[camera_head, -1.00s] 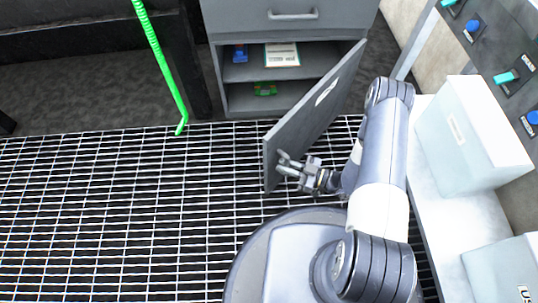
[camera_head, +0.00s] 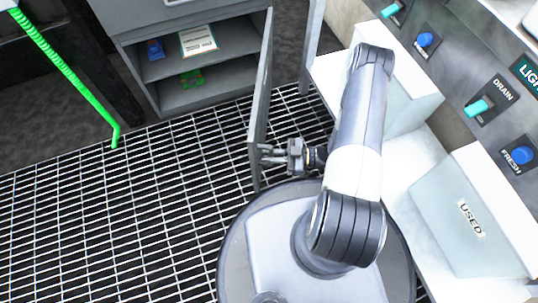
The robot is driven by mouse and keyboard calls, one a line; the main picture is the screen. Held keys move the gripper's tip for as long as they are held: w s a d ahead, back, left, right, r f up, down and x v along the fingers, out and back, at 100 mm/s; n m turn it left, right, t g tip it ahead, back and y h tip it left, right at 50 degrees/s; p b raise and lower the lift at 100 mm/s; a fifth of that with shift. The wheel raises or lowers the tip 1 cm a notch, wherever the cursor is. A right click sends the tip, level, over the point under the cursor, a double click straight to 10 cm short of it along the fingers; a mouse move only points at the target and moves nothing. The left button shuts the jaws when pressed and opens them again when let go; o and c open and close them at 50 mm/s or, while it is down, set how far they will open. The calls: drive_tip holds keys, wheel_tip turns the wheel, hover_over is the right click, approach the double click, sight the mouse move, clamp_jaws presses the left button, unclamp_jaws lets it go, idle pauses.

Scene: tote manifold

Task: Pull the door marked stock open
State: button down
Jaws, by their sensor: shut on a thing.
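The grey cabinet door (camera_head: 261,97) stands swung open on the right side of the grey cabinet (camera_head: 205,98). I see it nearly edge-on, so no mark on it can be read. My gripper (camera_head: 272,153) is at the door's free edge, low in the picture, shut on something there. The handle itself is hidden or too small to make out. Inside the cabinet, a shelf holds a blue item (camera_head: 155,49) and a white labelled box (camera_head: 198,40).
A green hose (camera_head: 62,72) hangs down at the left. A panel with knobs (camera_head: 478,108) is beyond. Grating floor (camera_head: 110,225) is clear at left.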

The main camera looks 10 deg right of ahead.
sight(271, 147)
idle(0.3)
drive_tip(key=c, duration=1.5)
unclamp_jaws()
drive_tip(key=shift+c, duration=0.2)
wheel_tip(271, 147, up, 10)
drive_tip(key=p, duration=0.4)
